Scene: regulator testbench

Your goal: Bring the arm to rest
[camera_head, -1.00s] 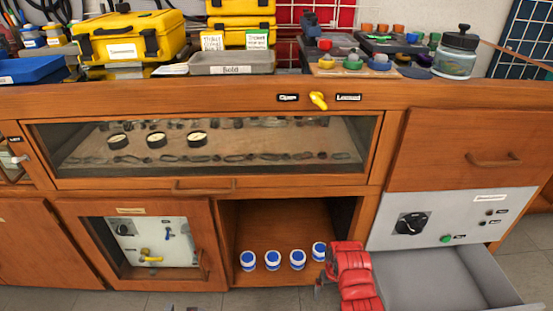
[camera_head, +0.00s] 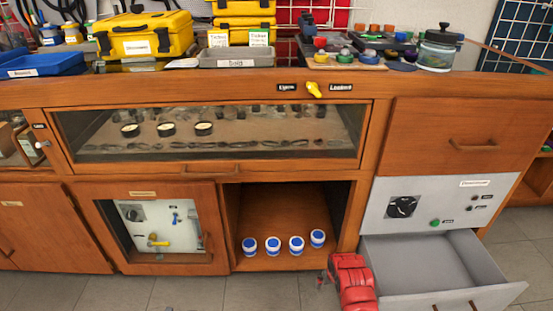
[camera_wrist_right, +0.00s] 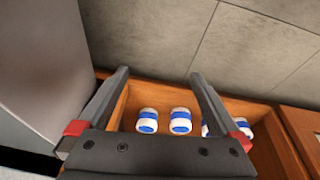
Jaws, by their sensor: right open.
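My red right arm (camera_head: 350,283) is low at the bottom of the head view, in front of the cabinet and just left of the open grey drawer (camera_head: 480,298). The right gripper (camera_head: 321,281) shows small at its left side. In the right wrist view the right gripper (camera_wrist_right: 160,78) has its two dark fingers wide apart, with nothing held between them. Beyond the fingers are white jars with blue bands (camera_wrist_right: 180,121), apart from the gripper. My left gripper cannot be made out in either view.
Several blue-lidded jars (camera_head: 272,246) stand in the open cubby (camera_head: 290,200). The drawer juts out right of my arm. A control panel (camera_head: 430,205) is above it. The bench top holds yellow cases (camera_head: 145,35), trays and a glass jar (camera_head: 437,50). The floor left of my arm looks clear.

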